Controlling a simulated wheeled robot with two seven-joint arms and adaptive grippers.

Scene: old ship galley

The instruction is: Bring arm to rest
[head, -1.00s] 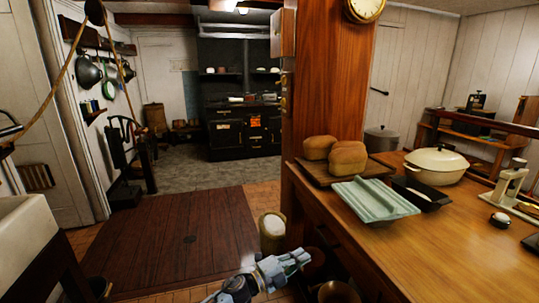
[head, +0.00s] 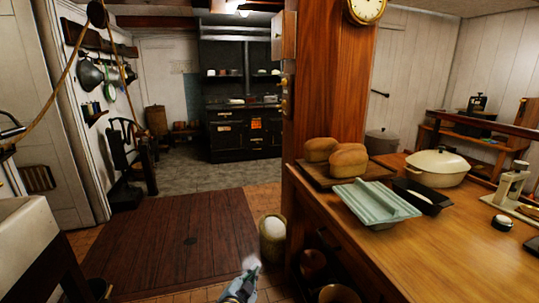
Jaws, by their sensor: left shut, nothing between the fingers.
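My left gripper (head: 249,272) shows at the bottom edge of the head view, a little right of the middle of the floor hatch. Its fingers point up and away, and they are shut with nothing between them. It hangs low, left of the wooden counter (head: 450,240) and apart from it. Most of the left arm is below the picture. My right gripper is not in view.
A pale-topped bin (head: 272,238) stands on the floor just beyond my left gripper. Pots (head: 338,293) sit on a low shelf under the counter. The counter holds bread loaves (head: 348,160), a green ribbed tray (head: 374,203) and a cream pot (head: 437,167). The dark floor hatch (head: 165,240) is clear.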

